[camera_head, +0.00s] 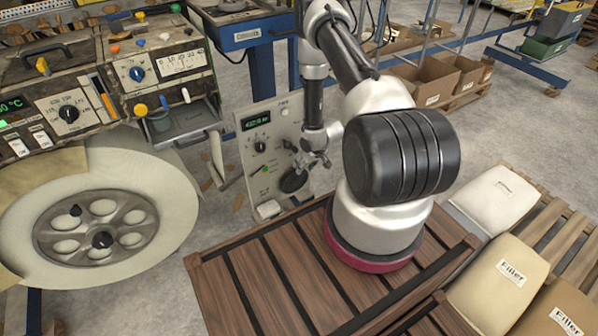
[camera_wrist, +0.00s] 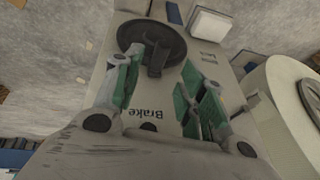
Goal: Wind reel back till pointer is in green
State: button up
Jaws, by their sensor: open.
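The large cream reel (camera_head: 150,170) stands at the left in the head view, with a grey spoked hub (camera_head: 98,228) bearing dark knobs. Part of a cream round body, apparently the reel, shows at the right of the wrist view (camera_wrist: 285,110). A dial with a scale and pointer (camera_head: 181,63) is on the machine above it; I cannot make out a green zone. My gripper (camera_head: 317,161) is at the upright control panel (camera_head: 248,146). In the wrist view its open, green-padded fingers (camera_wrist: 160,80) lie either side of a black round knob (camera_wrist: 152,42), near the word "Brake".
A white block-like button (camera_wrist: 210,24) is on the panel near the knob. The machine's control boxes (camera_head: 68,108) stand above the reel. A slatted wooden platform (camera_head: 240,285) is in front, with filler sacks (camera_head: 497,283) at the right. Open boxes (camera_head: 425,80) are behind.

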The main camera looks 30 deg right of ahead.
jog(key=x, duration=0.5)
jog(key=shift+f, duration=0.2)
grip_shut()
